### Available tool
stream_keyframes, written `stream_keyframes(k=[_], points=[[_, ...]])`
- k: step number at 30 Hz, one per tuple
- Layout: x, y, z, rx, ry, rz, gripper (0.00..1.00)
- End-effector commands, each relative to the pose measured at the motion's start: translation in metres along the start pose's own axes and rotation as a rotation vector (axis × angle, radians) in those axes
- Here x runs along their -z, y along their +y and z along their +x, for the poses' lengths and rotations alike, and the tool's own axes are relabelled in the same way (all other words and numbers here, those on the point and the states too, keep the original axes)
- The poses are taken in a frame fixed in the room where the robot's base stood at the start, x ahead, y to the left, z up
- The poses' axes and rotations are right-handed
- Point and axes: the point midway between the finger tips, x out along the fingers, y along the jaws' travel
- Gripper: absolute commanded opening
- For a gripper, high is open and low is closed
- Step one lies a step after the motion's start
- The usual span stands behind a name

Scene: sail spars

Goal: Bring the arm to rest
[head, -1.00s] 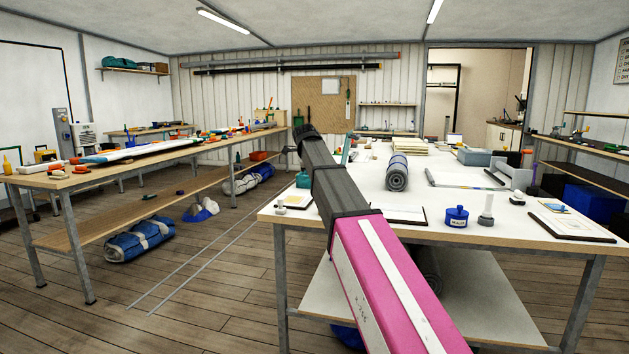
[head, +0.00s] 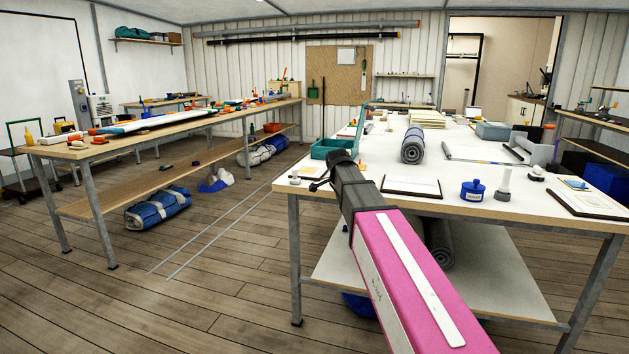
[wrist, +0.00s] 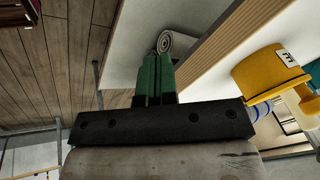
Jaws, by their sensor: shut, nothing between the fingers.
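My arm, magenta with a dark end, reaches up from the bottom of the head view in front of the white-topped table (head: 460,190). My gripper (wrist: 154,78) shows in the wrist view as two green fingers pressed together, with nothing between them. The fingers point toward a grey roll (wrist: 172,43) on the lower shelf, apart from it as far as I can tell. In the head view the fingers cannot be made out; the arm's dark end hides that area, by the table's near left corner.
A teal tray (head: 334,147), a rolled cloth (head: 413,146) and a blue pot (head: 473,190) stand on the table. In the wrist view a yellow object (wrist: 268,74) is close at right. A long workbench (head: 170,131) stands at left. The floor between is clear.

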Motion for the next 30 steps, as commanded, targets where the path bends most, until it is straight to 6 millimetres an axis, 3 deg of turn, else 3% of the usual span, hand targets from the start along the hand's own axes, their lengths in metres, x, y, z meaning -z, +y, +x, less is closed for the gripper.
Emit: stream_keyframes(k=[1,6,15,24,30], points=[[-0.005,0.025,0.018,-0.02,-0.014,-0.064,0.0],[-0.017,0.087,0.069,-0.065,-0.07,-0.294,0.0],[-0.043,0.202,0.137,-0.108,-0.198,-0.687,0.0],[-0.071,0.308,0.175,-0.097,-0.336,-1.035,0.0],[-0.082,0.342,0.185,-0.079,-0.386,-1.156,0.0]])
